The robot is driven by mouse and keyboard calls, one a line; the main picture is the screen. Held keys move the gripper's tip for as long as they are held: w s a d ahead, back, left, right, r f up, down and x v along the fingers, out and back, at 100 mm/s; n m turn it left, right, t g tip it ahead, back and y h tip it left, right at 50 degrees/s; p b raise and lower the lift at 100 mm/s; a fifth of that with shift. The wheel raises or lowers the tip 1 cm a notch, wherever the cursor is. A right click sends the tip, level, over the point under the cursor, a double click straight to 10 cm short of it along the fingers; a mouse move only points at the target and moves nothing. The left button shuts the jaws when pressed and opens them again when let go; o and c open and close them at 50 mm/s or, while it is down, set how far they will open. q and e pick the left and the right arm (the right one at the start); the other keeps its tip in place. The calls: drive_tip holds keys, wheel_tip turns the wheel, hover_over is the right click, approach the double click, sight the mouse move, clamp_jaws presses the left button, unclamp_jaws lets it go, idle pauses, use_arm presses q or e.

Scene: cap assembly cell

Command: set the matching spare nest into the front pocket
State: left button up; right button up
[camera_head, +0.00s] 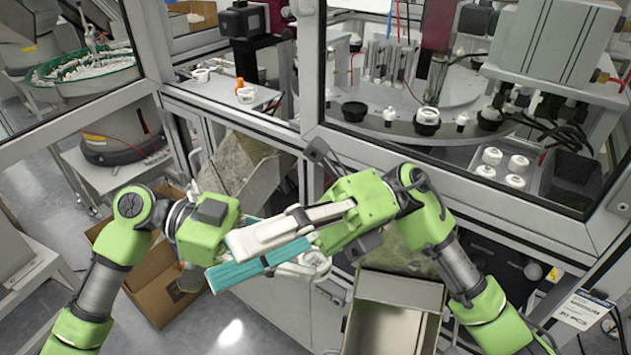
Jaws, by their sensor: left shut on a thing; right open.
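I cannot tell which place is the front pocket.
A side shelf (222,88) holds two white round parts (246,95) and an orange item (239,83). White pieces (492,156) stand right of the dial. A metal post (309,70) and front rail (400,150) border the opening. A metal bin (400,290) and cardboard box (150,290) are below.

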use_arm(q)
drive_tip(key=shift+w, duration=0.1)
use_arm(e)
drive_tip(key=w+a+r+n+t+y, duration=0.1)
drive_tip(key=w+a+r+y, duration=0.2)
drive_tip(key=r, duration=1.3)
drive_tip(key=w+a+r+y, duration=0.1)
drive_tip(key=w+a+r, duration=0.3)
drive_tip(key=r, duration=1.2)
drive_tip(key=s+a+f+m+t+h, duration=0.2)
drive_tip(key=s+a+f+h, duration=0.15)
drive_tip(key=f, duration=0.25)
drive_tip(key=m+t+h, duration=1)
drive_tip(key=m+h, duration=0.5)
hover_over(313, 260)
drive_tip(key=w, duration=0.1)
wheel_tip(313, 260, down, 28)
drive_tip(key=f, duration=1.1)
drive_tip(key=shift+s+f, duration=0.4)
